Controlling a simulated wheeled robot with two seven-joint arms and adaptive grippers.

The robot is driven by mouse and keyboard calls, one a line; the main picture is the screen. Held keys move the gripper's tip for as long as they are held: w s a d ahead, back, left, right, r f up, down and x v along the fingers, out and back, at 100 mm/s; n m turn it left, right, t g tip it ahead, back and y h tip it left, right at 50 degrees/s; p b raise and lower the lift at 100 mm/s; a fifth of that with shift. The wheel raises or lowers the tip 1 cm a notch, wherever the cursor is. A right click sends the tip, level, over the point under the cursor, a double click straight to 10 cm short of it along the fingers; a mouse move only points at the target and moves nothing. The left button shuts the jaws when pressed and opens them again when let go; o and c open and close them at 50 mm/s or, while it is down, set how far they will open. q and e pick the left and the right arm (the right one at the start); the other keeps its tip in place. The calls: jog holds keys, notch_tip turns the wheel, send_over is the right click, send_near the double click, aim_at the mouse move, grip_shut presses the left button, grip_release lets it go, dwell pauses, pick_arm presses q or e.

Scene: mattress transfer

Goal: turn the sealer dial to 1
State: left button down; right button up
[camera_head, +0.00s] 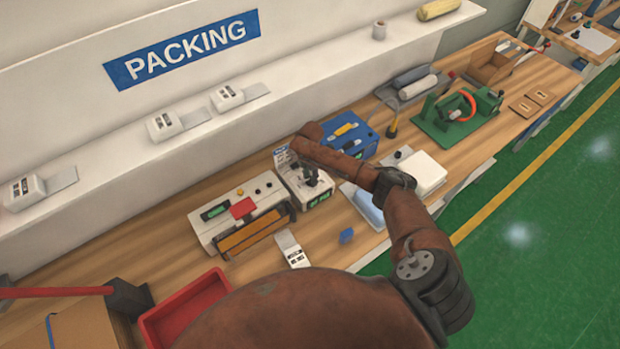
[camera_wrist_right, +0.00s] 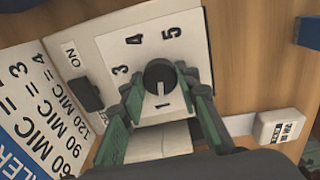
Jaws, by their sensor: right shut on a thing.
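The sealer dial (camera_wrist_right: 158,72) is a dark round knob with a white pointer line, on a white face plate (camera_wrist_right: 150,42). The numbers 3, 4, 5 and 1 show around it; 2 is hidden. The pointer line points down at the 1. My right gripper (camera_wrist_right: 162,90) is shut on the dial, with one green-grey finger on each side. In the head view, the right gripper (camera_head: 312,174) is over the small white control box (camera_head: 318,197), and the dial is mostly hidden there. My left gripper is not in view.
A black ON switch (camera_wrist_right: 88,94) and a MIC chart (camera_wrist_right: 35,105) are left of the dial. A white sealer with a red piece (camera_head: 243,207) stands left of the box, a blue box (camera_head: 352,133) behind right. A red tray (camera_head: 190,305) is at the front left.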

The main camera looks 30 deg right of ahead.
aim_at(310, 178)
dwell(0.3)
jog(key=o, duration=1.2)
jog(key=shift+c, duration=0.2)
notch_tip(310, 178, up, 12)
